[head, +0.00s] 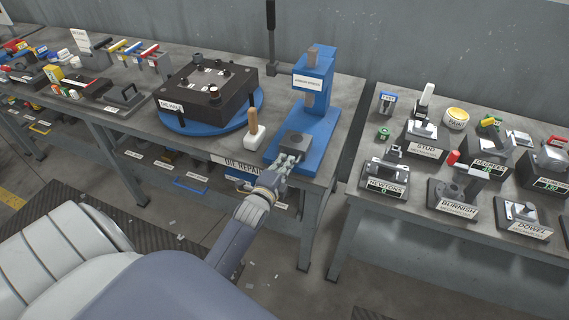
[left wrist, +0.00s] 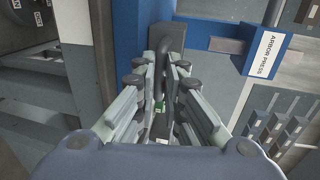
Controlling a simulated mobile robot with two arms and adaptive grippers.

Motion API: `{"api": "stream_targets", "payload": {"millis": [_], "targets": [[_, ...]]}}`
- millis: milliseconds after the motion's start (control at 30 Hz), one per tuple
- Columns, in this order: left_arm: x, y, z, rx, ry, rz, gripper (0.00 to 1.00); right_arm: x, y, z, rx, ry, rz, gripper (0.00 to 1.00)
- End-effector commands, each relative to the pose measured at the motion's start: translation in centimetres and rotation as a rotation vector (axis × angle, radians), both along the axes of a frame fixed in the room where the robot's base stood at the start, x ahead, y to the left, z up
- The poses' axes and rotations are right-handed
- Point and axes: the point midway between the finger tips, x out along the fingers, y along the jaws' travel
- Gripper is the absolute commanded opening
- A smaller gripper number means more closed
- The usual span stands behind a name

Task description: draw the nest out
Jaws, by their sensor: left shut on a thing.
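The nest (head: 297,142) is a dark grey block on the base of the blue arbor press (head: 325,122), under its ram. My left gripper (head: 285,164) is at the front of the press and shut on the nest. In the left wrist view, the fingers (left wrist: 165,80) close around a dark looped handle (left wrist: 168,36) in front of the blue press frame (left wrist: 215,30). The finger pads hide part of the handle. My right gripper is not in view.
A white-based tool with a wooden handle (head: 252,132) stands left of the press. Farther left, a dark die half (head: 208,85) sits on a blue turntable (head: 172,122). A second bench (head: 408,206) with labelled fixtures is on the right, across a gap.

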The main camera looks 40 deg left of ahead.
Motion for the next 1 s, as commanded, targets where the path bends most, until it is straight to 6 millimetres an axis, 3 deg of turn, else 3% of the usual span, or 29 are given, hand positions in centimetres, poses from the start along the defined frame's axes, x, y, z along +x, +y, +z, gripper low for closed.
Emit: {"api": "stream_targets", "payload": {"millis": [133, 367, 400, 467, 500, 833, 1000], "targets": [[-0.9, -0.2, 0.1, 0.0, 0.003, 0.0, 0.0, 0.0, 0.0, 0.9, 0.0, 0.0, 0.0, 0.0], [-1.0, -0.3, -0.2, -0.002, 0.005, -0.001, 0.0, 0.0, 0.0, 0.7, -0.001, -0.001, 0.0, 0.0], [-1.0, -0.3, -0.2, -0.002, 0.006, -0.001, 0.14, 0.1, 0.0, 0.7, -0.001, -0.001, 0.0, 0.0], [-1.0, -0.3, -0.3, -0.003, 0.006, -0.001, 0.28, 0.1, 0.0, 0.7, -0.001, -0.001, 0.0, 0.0], [-1.0, -0.3, -0.2, -0.002, 0.006, -0.001, 0.3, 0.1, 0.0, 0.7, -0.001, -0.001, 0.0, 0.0], [-1.0, -0.3, -0.1, 0.0, 0.002, 0.0, 0.3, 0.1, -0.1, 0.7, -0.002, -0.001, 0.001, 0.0], [-2.5, -0.6, 0.1, -0.001, 0.003, -0.001, 0.3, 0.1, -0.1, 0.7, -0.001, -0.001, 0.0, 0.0]]}}
